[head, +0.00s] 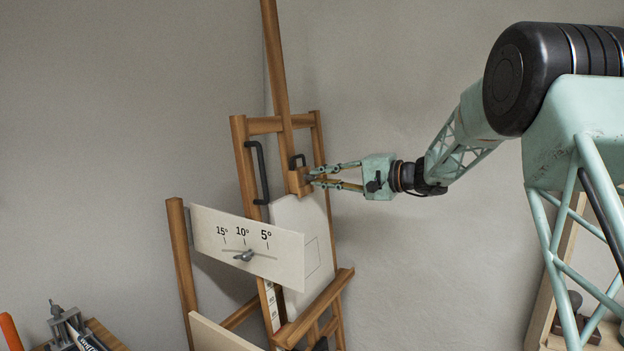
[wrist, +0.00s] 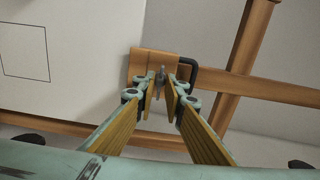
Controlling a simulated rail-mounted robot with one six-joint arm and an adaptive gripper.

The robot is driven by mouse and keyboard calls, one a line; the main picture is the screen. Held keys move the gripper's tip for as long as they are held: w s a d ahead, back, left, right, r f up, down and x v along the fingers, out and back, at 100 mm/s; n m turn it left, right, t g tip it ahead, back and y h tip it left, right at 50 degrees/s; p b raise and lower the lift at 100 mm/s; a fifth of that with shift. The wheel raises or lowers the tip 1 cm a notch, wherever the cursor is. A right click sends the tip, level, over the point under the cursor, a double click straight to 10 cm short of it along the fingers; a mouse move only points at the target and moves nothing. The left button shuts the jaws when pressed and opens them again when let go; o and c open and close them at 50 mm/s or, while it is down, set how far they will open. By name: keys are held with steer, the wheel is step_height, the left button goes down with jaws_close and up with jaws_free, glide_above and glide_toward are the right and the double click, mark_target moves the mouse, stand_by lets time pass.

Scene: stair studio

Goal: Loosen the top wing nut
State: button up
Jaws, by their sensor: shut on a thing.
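The wooden easel (head: 281,60) stands against the wall, with a wooden holder block (head: 297,185) on its mast. The small grey top wing nut (wrist: 159,78) sits on this block, upright between my fingertips in the wrist view. My gripper (head: 312,176) reaches in from the right and is shut on the top wing nut. The fingertips mostly hide the nut in the head view. The block also shows in the wrist view (wrist: 141,66), behind the nut.
A dark handle (head: 297,160) rises beside the block, close to my fingers. A pale canvas (head: 292,215) stands below it. An angle plate (head: 213,231) marked 15°, 10°, 5° carries another wing nut (head: 244,256).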

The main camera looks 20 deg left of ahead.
steer(key=o, duration=0.5)
steer(key=shift+d, duration=0.1)
steer(key=shift+s+d+r, duration=0.15)
steer(key=shift+d, duration=0.8)
steer(key=shift+s+d+r, duration=0.1)
steer(key=shift+d+r, duration=0.05)
steer(key=shift+d, duration=0.85)
steer(key=shift+s+d+r, duration=0.15)
steer(key=shift+d, duration=0.8)
steer(key=s+d+r+n+h, duration=0.1)
steer(key=s+d+h, duration=0.2)
steer(key=s+d, duration=0.9)
steer(key=s+d+r+h, duration=0.1)
steer(key=s+d+h, duration=0.3)
steer(key=s+d, duration=0.75)
steer(key=s+d+f+h, duration=0.3)
steer(key=s+d, duration=0.6)
steer(key=s, duration=0.3)
steer(key=s+d+f+t+h, duration=0.1)
steer(key=s+d+f+h, duration=0.2)
steer(key=s+d, duration=0.7)
steer(key=s+d+f+t+h, duration=0.1)
steer(key=s+d+f+h, duration=0.2)
steer(key=s+d, duration=0.7)
steer(key=s+f, duration=0.1)
steer(key=s, duration=0.5)
steer(key=shift+s+d+p, duration=0.15)
steer(key=shift+s+p, duration=0.05)
steer(key=shift+p, duration=0.15)
